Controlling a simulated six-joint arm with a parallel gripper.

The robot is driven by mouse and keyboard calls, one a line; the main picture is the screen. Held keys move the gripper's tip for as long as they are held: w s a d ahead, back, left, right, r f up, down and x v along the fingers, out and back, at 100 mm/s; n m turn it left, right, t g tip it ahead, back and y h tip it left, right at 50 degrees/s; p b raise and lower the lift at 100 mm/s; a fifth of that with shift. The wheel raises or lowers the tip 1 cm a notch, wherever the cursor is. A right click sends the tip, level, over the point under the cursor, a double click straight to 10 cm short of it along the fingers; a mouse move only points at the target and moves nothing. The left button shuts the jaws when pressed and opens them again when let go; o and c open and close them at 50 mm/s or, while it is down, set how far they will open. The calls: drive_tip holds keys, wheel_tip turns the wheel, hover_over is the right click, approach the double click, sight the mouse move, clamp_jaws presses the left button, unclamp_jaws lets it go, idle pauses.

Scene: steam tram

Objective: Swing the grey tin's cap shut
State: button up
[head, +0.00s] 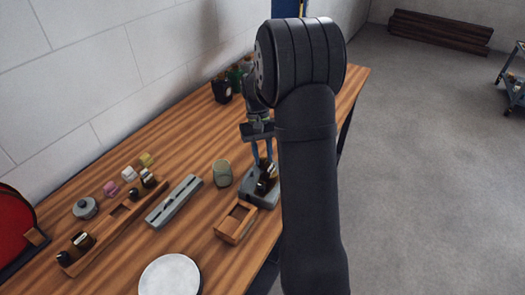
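My gripper (263,162) points down over the table's right side, with its two blue fingers a little apart. Its tips are close above a low grey block-like holder (255,197) with dark and brass-coloured parts on it. My arm hides the right part of this holder, and I cannot tell whether the fingers touch anything. A short grey-green round tin (222,174) stands upright just left of the gripper, apart from it. A grey round pot with a knobbed lid (85,208) stands at the far left. I cannot make out a hinged cap on either.
On the wooden table (185,150) are an open wooden box (235,222), a slotted grey bar (174,202), a long wooden rack (115,225) and a white disc (170,276). Dark bottles (222,91) stand at the back against the wall.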

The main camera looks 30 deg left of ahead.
drive_tip(key=v, duration=1.7)
drive_tip(key=shift+r, duration=0.15)
drive_tip(key=shift+w+a, duration=0.1)
drive_tip(key=shift+w, duration=0.05)
drive_tip(key=shift+o, duration=1.4)
drive_tip(key=r+m+t+y, duration=0.2)
drive_tip(key=m+t+y, duration=0.1)
drive_tip(key=m, duration=0.4)
hover_over(263, 158)
wheel_tip(263, 158, down, 18)
drive_tip(key=shift+r, duration=0.1)
drive_tip(key=shift+c, duration=0.4)
clamp_jaws()
